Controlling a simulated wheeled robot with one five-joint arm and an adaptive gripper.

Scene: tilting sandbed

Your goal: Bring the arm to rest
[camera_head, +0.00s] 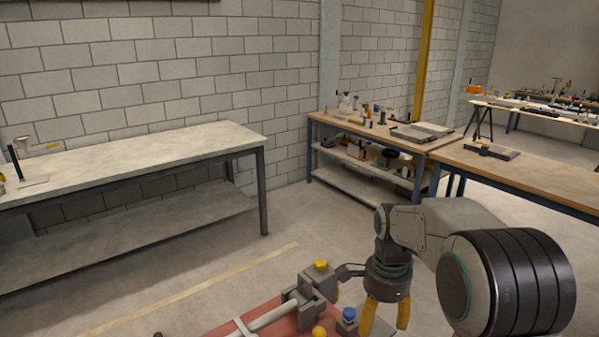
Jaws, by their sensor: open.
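My gripper (384,317) hangs at the lower right, pointing down at the end of my bent arm. Its two yellow fingers are spread apart, with nothing seen between them. It is just right of a red-topped surface (268,317) that is cut off by the bottom edge of the picture. On that surface are a grey clamp-like block with a yellow knob (320,265), a light rod (272,318), a blue-capped piece (349,315) and a yellow ball-like knob (319,332). The left finger is close to the blue-capped piece; I cannot tell whether they touch.
A long grey table (150,152) with a lower shelf stands at the left along the block wall. A wooden bench (345,124) with several small items is at the back, and another bench (540,177) is at the right. The floor (230,245) between is clear.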

